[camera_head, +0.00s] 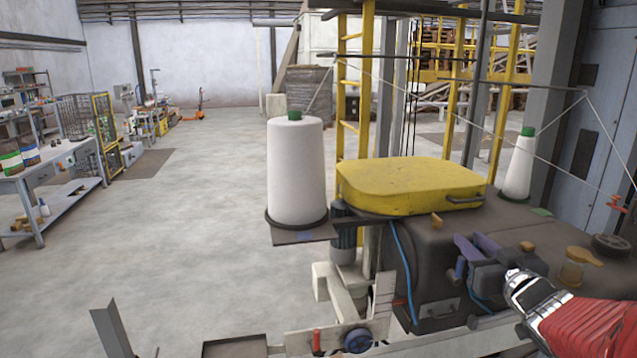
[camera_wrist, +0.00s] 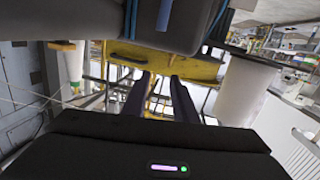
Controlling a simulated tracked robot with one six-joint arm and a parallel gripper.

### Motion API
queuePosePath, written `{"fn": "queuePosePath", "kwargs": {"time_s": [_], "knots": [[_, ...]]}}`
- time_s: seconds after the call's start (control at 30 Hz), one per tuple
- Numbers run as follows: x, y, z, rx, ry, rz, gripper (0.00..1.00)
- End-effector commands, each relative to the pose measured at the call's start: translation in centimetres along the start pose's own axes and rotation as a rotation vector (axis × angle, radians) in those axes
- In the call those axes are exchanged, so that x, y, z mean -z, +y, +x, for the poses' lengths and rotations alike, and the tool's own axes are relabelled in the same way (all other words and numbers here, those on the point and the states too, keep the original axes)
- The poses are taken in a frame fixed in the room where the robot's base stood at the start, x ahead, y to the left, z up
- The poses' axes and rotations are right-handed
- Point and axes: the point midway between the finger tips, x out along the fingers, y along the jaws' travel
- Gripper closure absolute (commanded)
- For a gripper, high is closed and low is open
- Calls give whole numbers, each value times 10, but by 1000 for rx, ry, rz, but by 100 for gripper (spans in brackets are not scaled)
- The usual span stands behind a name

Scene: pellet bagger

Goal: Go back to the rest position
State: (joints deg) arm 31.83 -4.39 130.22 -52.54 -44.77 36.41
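My gripper (camera_head: 470,240) has two purple-grey fingers and hangs in front of the dark sewing machine head (camera_head: 525,215) at the lower right of the head view. In the wrist view my gripper (camera_wrist: 161,82) shows its fingers apart, with nothing held between them. The machine's yellow cover (camera_head: 410,185) shows behind the gripper in the head view; the yellow cover (camera_wrist: 120,52) lies beyond the fingertips in the wrist view. I cannot tell whether the gripper touches the machine.
A large white thread cone (camera_head: 296,170) stands on a plate left of the cover. A smaller cone (camera_head: 518,170) stands at right, near thin threads. Yellow ladder posts (camera_head: 357,90) rise behind. A workbench (camera_head: 50,165) stands far left. The concrete floor (camera_head: 180,235) between is clear.

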Motion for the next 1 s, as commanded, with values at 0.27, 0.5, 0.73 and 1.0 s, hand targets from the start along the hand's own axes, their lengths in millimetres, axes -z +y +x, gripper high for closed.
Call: {"fn": "queuePosePath", "kwargs": {"time_s": [0.27,0.5,0.73,1.0], "knots": [[1,-9,-22,-172,-134,-29,74],[-14,-27,-56,-264,-289,-17,74],[-39,-59,-99,-288,-468,15,74],[-76,-113,-162,-223,-702,56,74]]}}
